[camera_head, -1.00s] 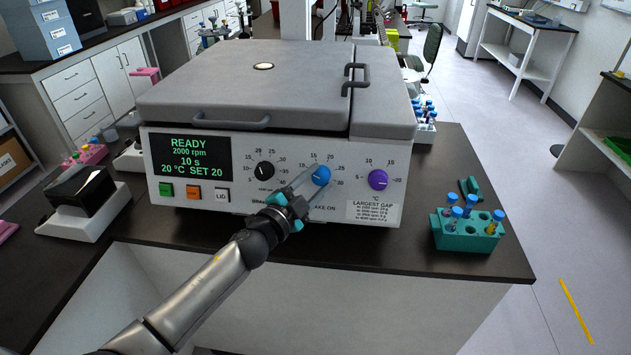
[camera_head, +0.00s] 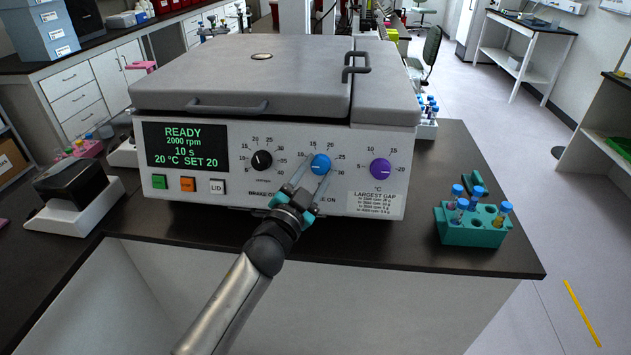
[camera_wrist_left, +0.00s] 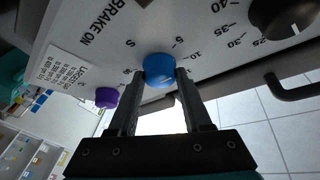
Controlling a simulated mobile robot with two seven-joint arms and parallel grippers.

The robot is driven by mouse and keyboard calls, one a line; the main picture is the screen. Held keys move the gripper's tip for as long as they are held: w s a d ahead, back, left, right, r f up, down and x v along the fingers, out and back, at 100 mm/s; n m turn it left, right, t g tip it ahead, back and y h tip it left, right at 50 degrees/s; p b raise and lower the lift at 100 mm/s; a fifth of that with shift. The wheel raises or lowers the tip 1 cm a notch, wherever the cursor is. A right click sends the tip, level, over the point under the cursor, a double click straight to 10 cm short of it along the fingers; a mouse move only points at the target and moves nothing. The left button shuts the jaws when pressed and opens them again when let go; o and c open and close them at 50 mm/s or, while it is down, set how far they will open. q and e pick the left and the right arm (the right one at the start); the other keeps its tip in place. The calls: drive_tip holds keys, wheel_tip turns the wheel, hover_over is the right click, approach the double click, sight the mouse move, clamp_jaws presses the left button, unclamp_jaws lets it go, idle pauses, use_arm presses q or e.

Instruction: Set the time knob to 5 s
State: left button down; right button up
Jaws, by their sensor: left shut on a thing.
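The cell processor (camera_head: 240,205) is a grey box with a closed lid on the dark bench. Its display (camera_head: 186,145) reads READY, 2000 rpm, 10 s, 20 °C SET 20. The blue knob (camera_head: 320,163) is the middle one of three, with a scale around it; its pointer is not clear. My left gripper (camera_head: 309,178) is shut on the blue knob. In the left wrist view, its two fingers (camera_wrist_left: 160,92) lie on either side of the blue knob (camera_wrist_left: 159,68). My right gripper is not in view.
A black knob (camera_head: 262,160) is left of the blue one and a purple knob (camera_head: 380,169) is right. Three buttons (camera_head: 188,184) sit under the display. A teal tube rack (camera_head: 472,229) stands at the right on the bench, with free bench between it and the processor.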

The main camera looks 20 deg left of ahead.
use_arm(q)
drive_tip(key=n+y+b, duration=0.2)
drive_tip(key=n, duration=0.1)
drive_tip(key=shift+d+f+n, duration=0.15)
drive_tip(key=shift+f+n, duration=0.15)
drive_tip(key=shift+r+n+t+y+b, duration=0.1)
drive_tip(key=shift+n+t+y+b, duration=0.2)
drive_tip(key=shift+n+y+b, duration=0.9)
drive_tip(key=shift+n+p, duration=0.35)
drive_tip(key=shift+n, duration=0.15)
drive_tip(key=shift+c, duration=1.7)
unclamp_jaws()
drive_tip(key=shift+r, duration=0.1)
